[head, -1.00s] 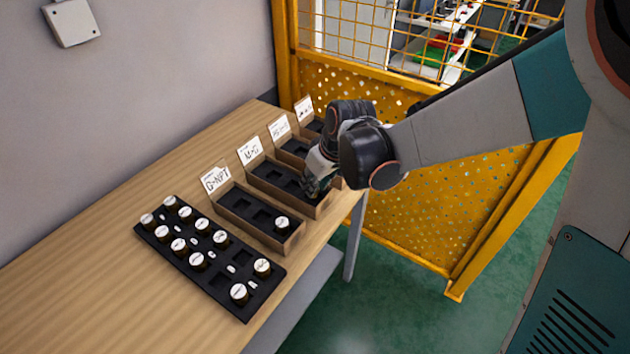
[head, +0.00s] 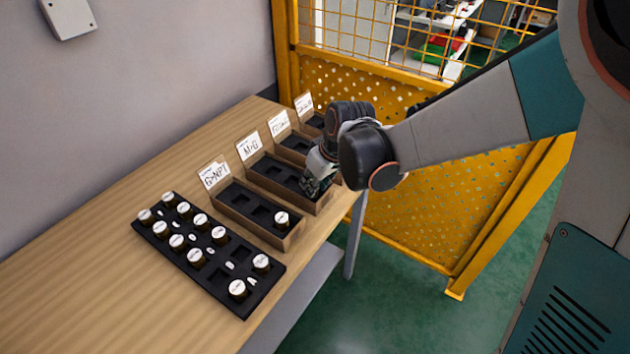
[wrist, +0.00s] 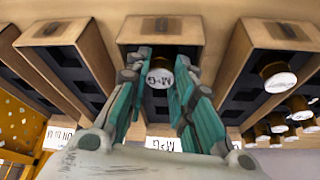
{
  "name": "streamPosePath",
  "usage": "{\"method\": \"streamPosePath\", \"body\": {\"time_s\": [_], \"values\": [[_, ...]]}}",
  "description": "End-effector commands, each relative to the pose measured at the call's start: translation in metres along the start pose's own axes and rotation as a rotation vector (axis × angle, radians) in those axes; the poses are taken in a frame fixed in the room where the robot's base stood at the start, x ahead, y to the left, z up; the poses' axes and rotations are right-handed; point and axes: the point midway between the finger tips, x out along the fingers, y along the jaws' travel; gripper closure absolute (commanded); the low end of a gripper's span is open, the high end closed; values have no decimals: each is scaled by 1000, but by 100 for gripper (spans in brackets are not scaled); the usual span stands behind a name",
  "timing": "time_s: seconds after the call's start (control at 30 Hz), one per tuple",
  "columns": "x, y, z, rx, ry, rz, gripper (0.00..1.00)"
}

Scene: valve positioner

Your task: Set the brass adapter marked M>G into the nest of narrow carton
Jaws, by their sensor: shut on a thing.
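My gripper (wrist: 158,100) is shut on a brass adapter (wrist: 160,77) whose white cap reads M>G in the wrist view. The carton labelled M>G (wrist: 127,33) lies beneath it, with black insert and square nests. In the head view my gripper (head: 315,184) is at the near end of the M>G carton (head: 268,172), and the held adapter is hidden there.
The G>NPT carton (head: 240,226) beside it holds one white-capped adapter (head: 281,219). Two more cartons (head: 290,148) stand farther back. A black tray (head: 215,282) with several capped adapters lies in front. A yellow mesh fence (head: 410,215) stands right of the table.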

Motion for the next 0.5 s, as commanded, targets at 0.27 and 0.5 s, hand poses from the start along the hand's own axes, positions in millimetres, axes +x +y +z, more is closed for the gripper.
{"method": "streamPosePath", "body": {"time_s": [0.27, 0.5], "values": [[0, 0, 0, 0, 0, 0, 64], [0, 0, 0, 0, 0, 0, 54]]}}
